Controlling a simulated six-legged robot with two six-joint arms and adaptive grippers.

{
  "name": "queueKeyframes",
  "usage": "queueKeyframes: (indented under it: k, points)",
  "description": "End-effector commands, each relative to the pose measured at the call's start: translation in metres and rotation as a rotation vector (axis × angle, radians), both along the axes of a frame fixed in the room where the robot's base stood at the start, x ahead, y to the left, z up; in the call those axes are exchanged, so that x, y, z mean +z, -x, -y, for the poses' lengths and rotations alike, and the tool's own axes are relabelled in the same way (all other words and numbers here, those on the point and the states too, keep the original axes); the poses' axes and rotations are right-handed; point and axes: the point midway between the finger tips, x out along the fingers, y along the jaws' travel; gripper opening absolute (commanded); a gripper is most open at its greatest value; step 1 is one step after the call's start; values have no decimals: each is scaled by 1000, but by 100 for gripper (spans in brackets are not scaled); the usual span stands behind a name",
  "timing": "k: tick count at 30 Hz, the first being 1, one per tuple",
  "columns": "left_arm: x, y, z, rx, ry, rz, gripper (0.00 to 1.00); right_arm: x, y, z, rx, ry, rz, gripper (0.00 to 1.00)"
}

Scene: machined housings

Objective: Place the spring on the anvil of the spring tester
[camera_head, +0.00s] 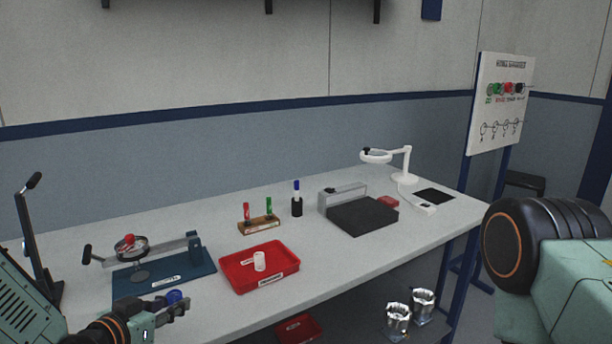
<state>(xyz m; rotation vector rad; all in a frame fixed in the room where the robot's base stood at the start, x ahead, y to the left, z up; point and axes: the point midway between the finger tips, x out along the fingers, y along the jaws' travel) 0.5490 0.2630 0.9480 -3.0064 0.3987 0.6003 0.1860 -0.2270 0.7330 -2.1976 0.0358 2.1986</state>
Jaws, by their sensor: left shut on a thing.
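My left gripper (178,307) comes in from the lower left. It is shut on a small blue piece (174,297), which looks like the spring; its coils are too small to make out. A bench device (193,247) with a blue base plate, a lever arm and a round dial with a red top stands just behind the gripper; it looks like the spring tester. My right gripper is out of view.
A red tray (285,283) holding a white cylinder (260,261) lies right of the device. A black lever stand (38,250) rises at the left. Behind are a wooden marker block (259,226), a dark plate (363,216) and a magnifier lamp (405,165). The bench front is clear.

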Motion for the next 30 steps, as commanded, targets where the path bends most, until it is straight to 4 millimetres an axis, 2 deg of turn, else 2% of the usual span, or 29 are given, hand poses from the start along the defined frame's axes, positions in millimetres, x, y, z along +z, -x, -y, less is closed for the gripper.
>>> queueKeyframes:
  k: [9, 19, 24, 30]
  points:
    - [-21, 58, 50, -357, 4, 3, 0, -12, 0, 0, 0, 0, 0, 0]
    - [-32, 116, 80, -654, 2, 6, 0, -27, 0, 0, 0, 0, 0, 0]
    - [-30, 132, 87, -720, 2, 8, 0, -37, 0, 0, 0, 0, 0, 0]
    - [-28, 129, 83, -687, 0, 4, 0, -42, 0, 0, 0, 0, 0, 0]
